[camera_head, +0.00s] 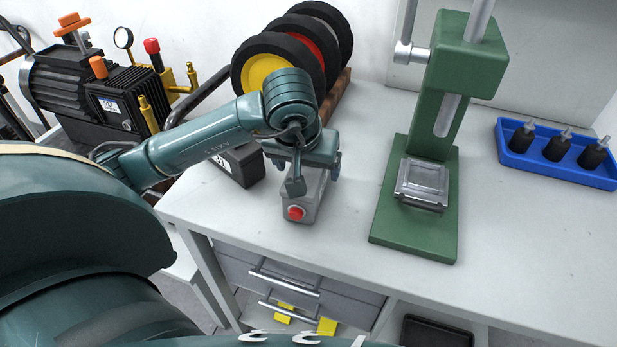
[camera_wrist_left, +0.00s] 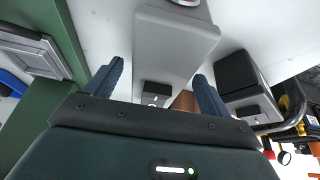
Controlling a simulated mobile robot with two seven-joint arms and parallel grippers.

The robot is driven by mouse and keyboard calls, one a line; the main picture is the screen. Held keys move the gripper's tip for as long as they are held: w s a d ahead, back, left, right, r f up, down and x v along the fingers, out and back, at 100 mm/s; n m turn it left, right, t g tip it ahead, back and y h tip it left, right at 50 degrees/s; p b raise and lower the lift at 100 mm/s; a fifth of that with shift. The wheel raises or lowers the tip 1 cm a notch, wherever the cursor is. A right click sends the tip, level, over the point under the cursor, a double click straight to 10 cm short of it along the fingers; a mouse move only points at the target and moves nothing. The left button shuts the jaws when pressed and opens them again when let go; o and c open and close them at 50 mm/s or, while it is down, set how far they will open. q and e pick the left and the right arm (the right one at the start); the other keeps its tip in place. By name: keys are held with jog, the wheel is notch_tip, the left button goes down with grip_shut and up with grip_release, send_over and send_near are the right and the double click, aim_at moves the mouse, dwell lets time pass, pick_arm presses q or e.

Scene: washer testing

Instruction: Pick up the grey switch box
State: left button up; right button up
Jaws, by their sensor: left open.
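The grey switch box (camera_head: 307,200) with a red button stands on the white table near its front left edge in the head view. My left gripper (camera_head: 309,165) is directly above it and hides its upper rear part. In the left wrist view the grey box (camera_wrist_left: 175,45) lies between the two blue fingers of the left gripper (camera_wrist_left: 160,90), which are apart with visible gaps on both sides. I cannot tell how far down the fingers reach along the box. My right gripper is not in view.
A black box (camera_head: 240,165) stands just left of the switch box. Wheels (camera_head: 270,65) stand in a rack behind. A green press (camera_head: 415,215) stands to the right, with a blue tray (camera_head: 555,165) beyond. A pump (camera_head: 90,90) is at the far left. The table front right is clear.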

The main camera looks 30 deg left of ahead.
aim_at(307, 168)
pick_arm(q)
jog(key=x, duration=0.3)
jog(key=shift+f, duration=0.15)
jog(key=c, duration=1.3)
